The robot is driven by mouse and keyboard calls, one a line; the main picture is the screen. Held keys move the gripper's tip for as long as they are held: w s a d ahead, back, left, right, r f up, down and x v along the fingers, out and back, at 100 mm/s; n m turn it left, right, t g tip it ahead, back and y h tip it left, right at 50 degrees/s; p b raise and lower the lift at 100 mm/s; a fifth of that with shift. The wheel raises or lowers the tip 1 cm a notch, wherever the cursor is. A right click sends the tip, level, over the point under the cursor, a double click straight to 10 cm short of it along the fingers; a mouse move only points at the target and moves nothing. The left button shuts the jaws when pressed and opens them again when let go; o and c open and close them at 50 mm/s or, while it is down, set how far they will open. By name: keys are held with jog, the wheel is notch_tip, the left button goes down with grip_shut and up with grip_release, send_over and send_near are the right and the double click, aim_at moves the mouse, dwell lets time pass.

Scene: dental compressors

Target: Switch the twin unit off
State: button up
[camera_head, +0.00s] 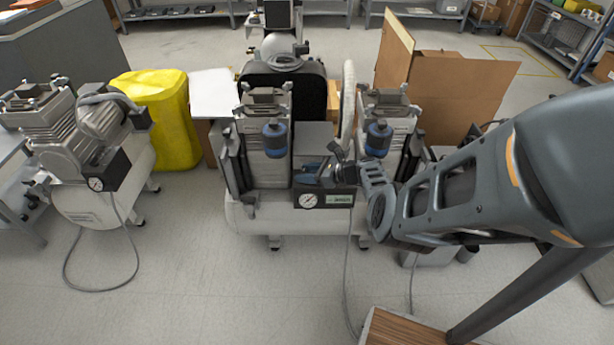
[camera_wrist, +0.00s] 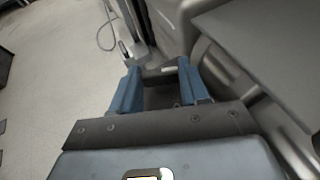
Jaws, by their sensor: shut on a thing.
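The twin unit (camera_head: 262,215) is the middle compressor, with a white tank, two motor heads with blue canisters, and a black switch box (camera_head: 340,199) with a round gauge at its front. My gripper (camera_head: 322,172) reaches in from the right, its blue fingers at the top of this box. In the wrist view my gripper (camera_wrist: 160,78) has its two blue fingers on either side of a dark part (camera_wrist: 160,92) of the box, and is shut on it. The switch itself is hidden by the fingers, so its position cannot be told.
Another compressor (camera_head: 75,150) stands on the left, with a hose on the floor. A yellow-covered object (camera_head: 160,115) and cardboard (camera_head: 460,95) stand behind. A wooden-topped piece (camera_head: 400,330) is at the front.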

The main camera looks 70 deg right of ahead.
dwell(0.4)
jog(key=o, duration=1.1)
jog(key=shift+c, duration=0.2)
jog(key=shift+p+v, duration=1.15)
jog(key=shift+v, duration=2.75)
